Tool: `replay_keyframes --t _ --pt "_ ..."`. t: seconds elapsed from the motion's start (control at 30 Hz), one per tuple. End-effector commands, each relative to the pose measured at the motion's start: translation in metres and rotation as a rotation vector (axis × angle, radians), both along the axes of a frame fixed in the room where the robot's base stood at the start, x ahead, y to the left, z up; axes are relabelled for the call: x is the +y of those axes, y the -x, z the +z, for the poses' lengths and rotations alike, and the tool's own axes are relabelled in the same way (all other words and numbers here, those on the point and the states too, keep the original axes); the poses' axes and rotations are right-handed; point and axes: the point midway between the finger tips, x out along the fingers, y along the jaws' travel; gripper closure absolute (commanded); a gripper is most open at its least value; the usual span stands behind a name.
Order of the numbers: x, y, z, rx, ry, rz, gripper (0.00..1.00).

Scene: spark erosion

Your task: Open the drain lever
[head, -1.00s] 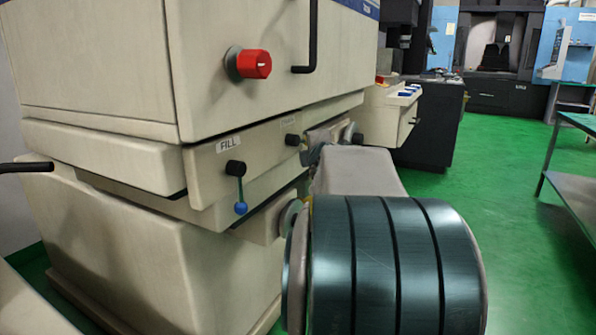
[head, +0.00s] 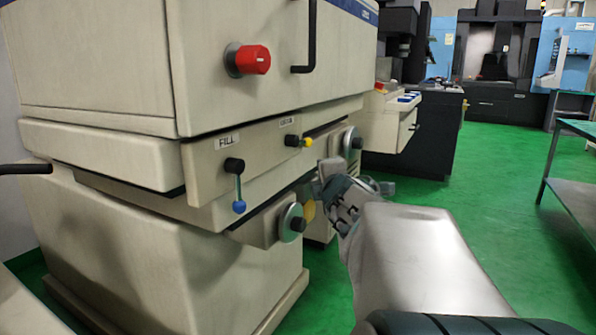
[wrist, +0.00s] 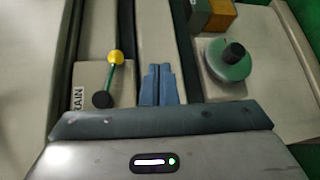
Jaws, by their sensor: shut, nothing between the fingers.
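The drain lever (head: 299,141) is on the machine's front panel, with a black hub and a yellow ball tip pointing sideways to the right. In the wrist view the drain lever (wrist: 109,78) lies left of my fingers, its green rod running from the black hub to the yellow ball. The partly cut-off DRAIN label (wrist: 78,97) is beside it. My gripper (head: 326,178) is below and to the right of the lever in the head view. In the wrist view my gripper's blue fingers (wrist: 160,84) are together and empty, apart from the lever.
The FILL lever (head: 237,186) with a blue ball hangs down to the left. A red knob (head: 247,60) and a black handle (head: 304,40) are above. A round dial (head: 291,222) is below. Green floor is free on the right; a table (head: 575,160) stands at far right.

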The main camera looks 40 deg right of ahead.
Motion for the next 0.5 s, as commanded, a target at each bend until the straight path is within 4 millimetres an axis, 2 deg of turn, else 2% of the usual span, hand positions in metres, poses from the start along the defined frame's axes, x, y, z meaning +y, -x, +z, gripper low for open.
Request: replay_keyframes --t 0.2,0.5 --pt "0.011 0.02 0.0 -0.001 -0.001 -0.001 1.0" --pt "0.013 0.026 -0.001 0.001 0.0 -0.003 1.0"
